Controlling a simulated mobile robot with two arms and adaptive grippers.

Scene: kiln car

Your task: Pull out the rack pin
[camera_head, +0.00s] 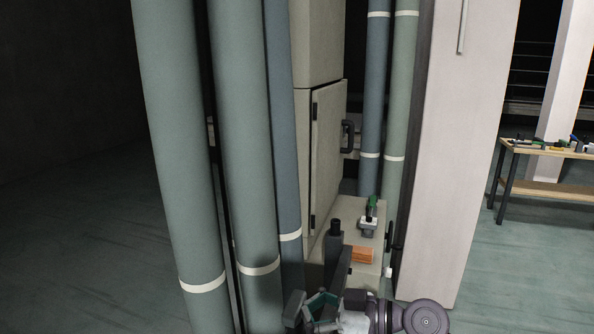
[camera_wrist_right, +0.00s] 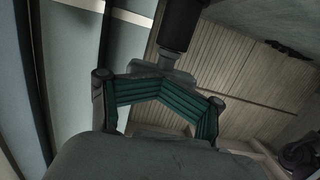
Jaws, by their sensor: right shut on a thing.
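My right gripper (camera_head: 318,308) is at the bottom of the head view, in front of the low beige ledge. Its teal-lined fingers (camera_wrist_right: 160,97) fill the middle of the right wrist view. It is shut on what looks like the rack pin, an upright piece with a black cylindrical top (camera_head: 334,229). That black top also shows at the upper edge of the right wrist view (camera_wrist_right: 181,25), above a narrower grey part. My left gripper is not in view.
Tall green-grey pipes (camera_head: 242,130) stand close on the left. A beige cabinet (camera_head: 326,150) stands behind the ledge (camera_head: 345,212), which bears an orange-brown block (camera_head: 362,255) and a small green-topped item (camera_head: 371,208). A pale column (camera_head: 455,150) stands right, a table (camera_head: 550,149) beyond.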

